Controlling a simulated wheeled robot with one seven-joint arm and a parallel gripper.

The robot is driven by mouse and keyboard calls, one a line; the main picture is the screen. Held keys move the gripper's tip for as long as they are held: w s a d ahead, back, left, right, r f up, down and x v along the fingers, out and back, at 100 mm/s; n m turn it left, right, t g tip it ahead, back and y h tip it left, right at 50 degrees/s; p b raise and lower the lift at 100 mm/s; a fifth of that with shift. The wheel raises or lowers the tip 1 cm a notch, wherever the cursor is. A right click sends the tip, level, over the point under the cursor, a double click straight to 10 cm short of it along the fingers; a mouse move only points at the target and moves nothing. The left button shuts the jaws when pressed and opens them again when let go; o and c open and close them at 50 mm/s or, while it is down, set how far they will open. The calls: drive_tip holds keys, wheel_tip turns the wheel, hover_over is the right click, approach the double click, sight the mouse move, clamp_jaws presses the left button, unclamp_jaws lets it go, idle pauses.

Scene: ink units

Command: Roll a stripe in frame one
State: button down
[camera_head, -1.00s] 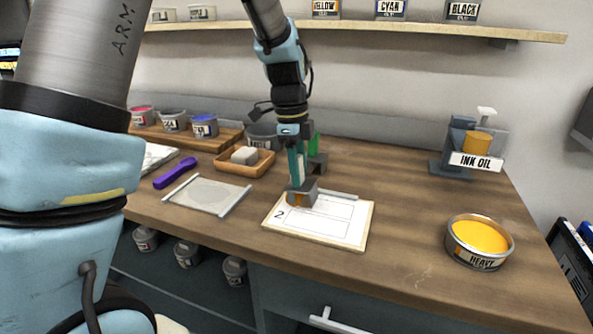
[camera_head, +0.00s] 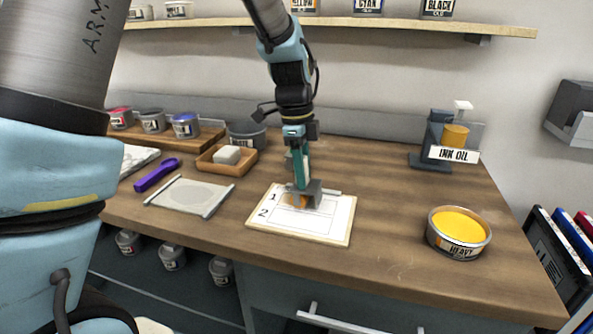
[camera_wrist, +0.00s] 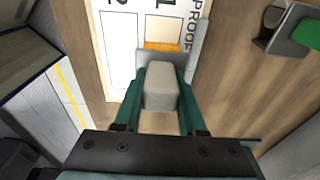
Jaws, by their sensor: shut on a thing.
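My gripper (camera_head: 301,172) is shut on the pale grey handle (camera_wrist: 160,88) of a roller with a grey hood (camera_head: 314,194). The roller is low over the white proof card (camera_head: 330,226), in the row marked 1, right of that number. Orange shows at the hood's left edge in the head view and beyond the hood in the wrist view (camera_wrist: 162,46). I cannot tell how much of it is on the card and how much on the roller. Row 2, nearer the front, looks blank. The roller's contact with the card is hidden.
A tin of orange-yellow ink (camera_head: 459,231) stands right of the card. An ink plate (camera_head: 190,196) and a purple tool (camera_head: 157,174) lie left. A wooden tray (camera_head: 226,168) holds a pale block. An ink oil dispenser (camera_head: 452,152) stands at back right.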

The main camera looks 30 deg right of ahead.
sight(318, 186)
drive_tip(key=shift+s+d+f, duration=0.1)
drive_tip(key=shift+s+d, duration=1)
drive_tip(key=shift+s, duration=0.05)
drive_tip(key=shift+s+d+p, duration=0.65)
drive_tip(key=shift+s+d, duration=1.25)
drive_tip(key=shift+d, duration=0.2)
drive_tip(key=shift+w+a, duration=3.05)
drive_tip(key=shift+a, duration=0.2)
drive_tip(key=shift+w+a, duration=1.95)
drive_tip(key=shift+a, duration=0.15)
wheel_tip(318, 186, up, 6)
drive_tip(key=p, duration=0.4)
